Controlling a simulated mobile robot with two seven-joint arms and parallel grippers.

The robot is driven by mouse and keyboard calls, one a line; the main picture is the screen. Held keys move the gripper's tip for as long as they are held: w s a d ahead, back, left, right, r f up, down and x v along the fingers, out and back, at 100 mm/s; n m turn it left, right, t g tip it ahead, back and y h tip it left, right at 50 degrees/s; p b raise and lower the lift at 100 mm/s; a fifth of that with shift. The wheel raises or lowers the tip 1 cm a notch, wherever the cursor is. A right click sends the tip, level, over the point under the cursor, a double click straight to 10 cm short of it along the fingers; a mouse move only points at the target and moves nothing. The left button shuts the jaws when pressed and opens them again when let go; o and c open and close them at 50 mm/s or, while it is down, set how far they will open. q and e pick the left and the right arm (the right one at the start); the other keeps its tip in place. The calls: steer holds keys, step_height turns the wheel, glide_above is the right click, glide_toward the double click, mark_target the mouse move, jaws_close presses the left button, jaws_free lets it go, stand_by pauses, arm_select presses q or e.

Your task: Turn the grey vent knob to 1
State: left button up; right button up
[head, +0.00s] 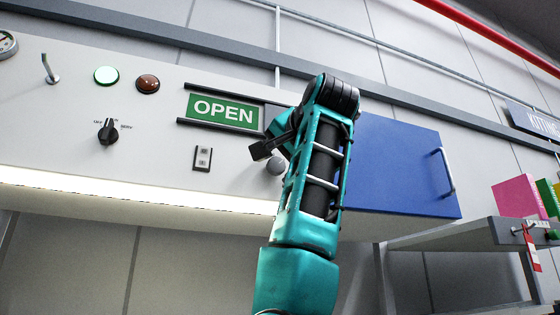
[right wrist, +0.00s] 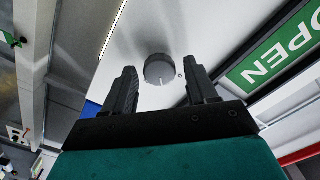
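The grey vent knob (head: 275,166) is on the white wall panel, right of and below the green OPEN sign, partly beside my right arm in the head view. In the right wrist view the round knob (right wrist: 158,69) has a thin white pointer line on its face. My right gripper (head: 266,150) is in front of the panel by the knob. In the right wrist view its two fingers (right wrist: 160,80) are apart, with the knob showing between and beyond them; nothing is held. Any numbers around the knob are not legible. My left gripper is not in view.
The OPEN sign (head: 223,111) sits in dark rails. A blue cabinet (head: 395,168) is right of my arm.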

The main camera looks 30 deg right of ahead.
steer(key=shift+o, duration=0.4)
steer(key=shift+s+a+f, duration=0.1)
steer(key=shift+s, duration=0.3)
steer(key=b+v, duration=0.3)
steer(key=v, duration=0.9)
steer(key=shift+s, duration=0.1)
